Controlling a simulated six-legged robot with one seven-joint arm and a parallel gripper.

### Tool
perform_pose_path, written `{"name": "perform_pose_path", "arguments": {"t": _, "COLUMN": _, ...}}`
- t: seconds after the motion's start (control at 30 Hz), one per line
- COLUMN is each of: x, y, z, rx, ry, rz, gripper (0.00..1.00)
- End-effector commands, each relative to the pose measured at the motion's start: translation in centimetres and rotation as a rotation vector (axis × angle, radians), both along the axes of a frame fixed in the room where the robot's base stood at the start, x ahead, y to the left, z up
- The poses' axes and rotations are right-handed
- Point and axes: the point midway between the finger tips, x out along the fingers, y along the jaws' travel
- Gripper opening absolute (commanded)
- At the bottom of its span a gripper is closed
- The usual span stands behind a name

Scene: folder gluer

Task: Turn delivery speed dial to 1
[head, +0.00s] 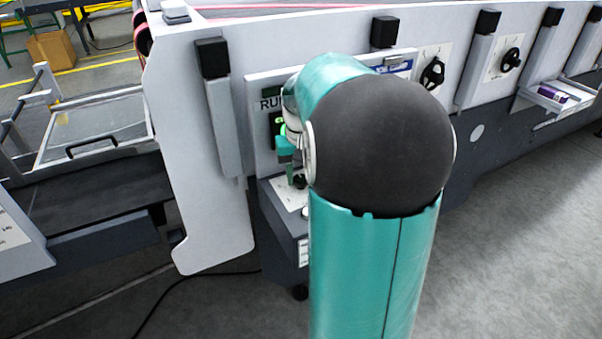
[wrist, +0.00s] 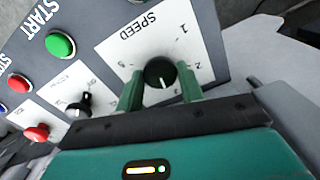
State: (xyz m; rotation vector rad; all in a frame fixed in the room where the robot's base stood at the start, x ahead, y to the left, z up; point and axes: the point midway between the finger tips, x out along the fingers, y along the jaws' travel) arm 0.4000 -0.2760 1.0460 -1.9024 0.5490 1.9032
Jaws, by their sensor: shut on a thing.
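The dial (wrist: 160,72) is a round black knob on a white plate (wrist: 113,42) marked SPEED, upside down in the wrist view. Numbers are printed around it, with 1 at the upper right and 2 at the right. A white line on the knob points down in the picture, toward my gripper and away from the 1. My gripper (wrist: 160,88) has its green fingers on both sides of the knob and is shut on it. In the head view my gripper (head: 290,160) is small, beside a machine panel; my arm hides much of this area.
A green START button (wrist: 60,45), red buttons and a smaller black knob (wrist: 80,105) are on the panel left of the dial. In the head view, more black knobs (head: 433,73) are along the machine to the right. Grey floor (head: 500,260) is open at lower right.

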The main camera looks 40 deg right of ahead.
Motion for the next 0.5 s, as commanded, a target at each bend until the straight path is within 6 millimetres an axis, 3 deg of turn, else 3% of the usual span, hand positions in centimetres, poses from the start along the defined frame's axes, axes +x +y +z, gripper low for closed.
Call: {"name": "perform_pose_path", "arguments": {"t": 0.5, "x": 0.07, "y": -0.04, "z": 0.15, "rx": -0.004, "ry": -0.003, "rz": 0.489, "gripper": 0.15}}
